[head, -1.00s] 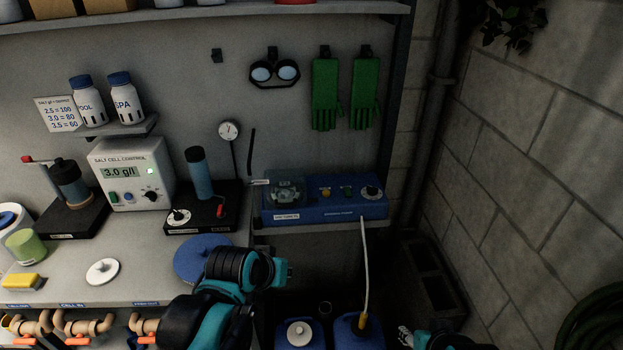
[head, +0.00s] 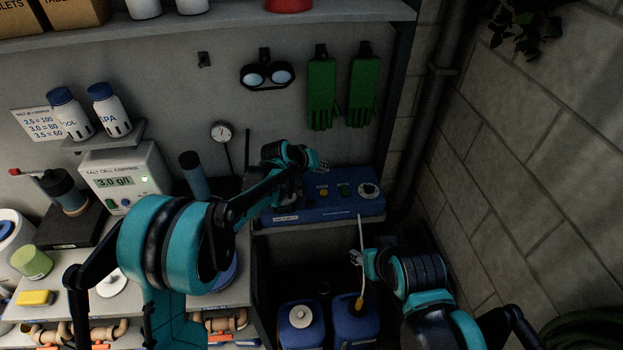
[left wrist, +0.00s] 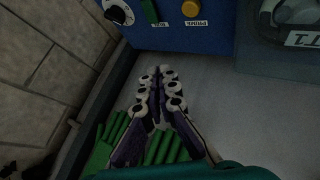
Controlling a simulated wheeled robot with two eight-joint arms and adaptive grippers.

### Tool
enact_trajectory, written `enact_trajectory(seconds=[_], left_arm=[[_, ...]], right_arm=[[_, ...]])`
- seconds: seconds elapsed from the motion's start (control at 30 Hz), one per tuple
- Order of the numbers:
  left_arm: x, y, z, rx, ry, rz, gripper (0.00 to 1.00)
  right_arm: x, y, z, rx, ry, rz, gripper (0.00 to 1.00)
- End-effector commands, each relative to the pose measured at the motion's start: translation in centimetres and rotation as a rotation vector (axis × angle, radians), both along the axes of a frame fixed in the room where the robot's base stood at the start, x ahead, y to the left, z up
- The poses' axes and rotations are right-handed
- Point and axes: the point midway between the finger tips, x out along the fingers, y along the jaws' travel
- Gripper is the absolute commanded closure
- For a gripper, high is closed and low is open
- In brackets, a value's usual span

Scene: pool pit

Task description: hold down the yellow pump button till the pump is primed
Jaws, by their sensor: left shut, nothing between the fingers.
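The blue pump box (head: 300,210) stands on a shelf at the back right of the bench. Its yellow button (head: 323,192) is on the front panel; in the left wrist view the yellow button (left wrist: 191,9), marked PRIME, is at the top edge. My left gripper (head: 322,167) is shut and empty, just above the yellow button in the head view. In the left wrist view its fingertips (left wrist: 162,72) point towards the panel, apart from the button. My right gripper (head: 357,257) is low, in front of the shelf, near the white tube; its jaw opening is unclear.
A green button (head: 344,190) and a dial (head: 368,190) sit right of the yellow button. A white tube (head: 361,260) runs down to a blue container (head: 357,330). Green gloves (head: 321,93) and goggles (head: 267,76) hang behind. A block wall (head: 530,180) closes the right side.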

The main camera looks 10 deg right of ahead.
Motion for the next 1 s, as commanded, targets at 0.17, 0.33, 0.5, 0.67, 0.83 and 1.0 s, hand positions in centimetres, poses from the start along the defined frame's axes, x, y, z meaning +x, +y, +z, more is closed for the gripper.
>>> enact_trajectory(seconds=[0.17, 0.33, 0.5, 0.67, 0.83, 1.0], left_arm=[[0.5, -1.2, -0.4, -0.015, 0.005, -0.008, 1.0], [0.5, -1.2, -0.5, -0.015, 0.005, -0.008, 1.0], [0.5, -1.1, -0.6, -0.015, 0.005, -0.008, 1.0], [0.5, -1.1, -1.1, -0.014, 0.004, -0.007, 1.0], [0.5, -1.1, -2.6, -0.014, 0.004, -0.007, 1.0], [0.5, -1.1, -4.9, -0.014, 0.004, -0.007, 1.0]], right_arm=[[0.0, 0.0, 0.6, 0.0, 0.0, 0.0, 0.57], [0.0, 0.0, 0.5, 0.0, 0.0, 0.0, 0.57], [0.0, 0.0, 0.5, 0.0, 0.0, 0.0, 0.57], [0.0, 0.0, 0.1, 0.0, 0.0, 0.0, 0.57], [0.0, 0.0, -0.8, 0.0, 0.0, 0.0, 0.57], [0.0, 0.0, -2.2, 0.0, 0.0, 0.0, 0.57]])
